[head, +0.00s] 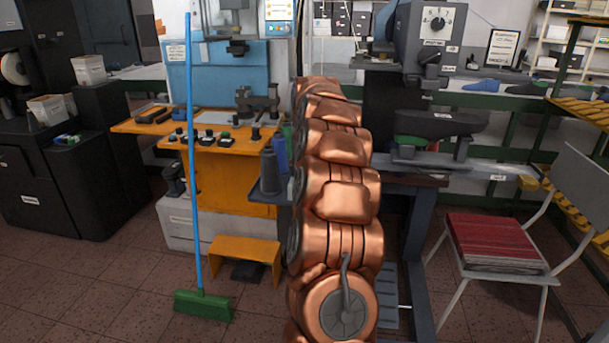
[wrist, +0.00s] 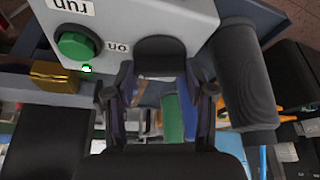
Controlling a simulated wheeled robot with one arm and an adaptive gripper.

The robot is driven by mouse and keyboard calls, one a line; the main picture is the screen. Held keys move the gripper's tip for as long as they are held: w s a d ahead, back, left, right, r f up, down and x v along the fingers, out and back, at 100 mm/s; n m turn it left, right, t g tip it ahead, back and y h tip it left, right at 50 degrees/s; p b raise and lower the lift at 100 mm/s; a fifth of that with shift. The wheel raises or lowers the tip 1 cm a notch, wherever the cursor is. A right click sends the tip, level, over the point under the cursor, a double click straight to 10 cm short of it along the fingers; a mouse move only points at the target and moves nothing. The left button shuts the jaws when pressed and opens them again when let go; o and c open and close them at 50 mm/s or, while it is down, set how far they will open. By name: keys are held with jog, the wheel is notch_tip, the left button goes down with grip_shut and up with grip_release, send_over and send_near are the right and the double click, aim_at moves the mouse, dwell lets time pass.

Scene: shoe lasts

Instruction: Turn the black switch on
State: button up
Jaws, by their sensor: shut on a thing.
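In the wrist view, a light grey control box (wrist: 188,14) fills the top. A black switch (wrist: 160,50) sits at its lower edge, beside an upside-down "on" label (wrist: 117,47). My gripper (wrist: 160,78) has one finger on each side of this switch and is shut on it. A round green button (wrist: 77,44) with an upside-down "run" label is to the left, and a small green light (wrist: 87,69) glows beneath it. In the head view, my copper arm stands in the middle; my gripper and the switch cannot be made out there.
A dark spool (wrist: 247,80) stands close on the right in the wrist view.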

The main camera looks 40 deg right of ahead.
jog(key=m+g+b, duration=0.1)
jog(key=m+b, duration=0.1)
jog(key=m, duration=0.1)
jog(key=shift+w+a+f+h, duration=0.1)
jog(key=shift+h, duration=0.3)
jog(key=shift+m, duration=0.4)
jog(key=shift+r+b, duration=0.2)
jog(key=shift+b, duration=0.1)
jog(key=o, duration=1.2)
jog(key=shift+c, duration=0.2)
jog(key=v, duration=1.1)
jog(key=shift+a+r, duration=0.2)
jog(key=shift+r, duration=0.2)
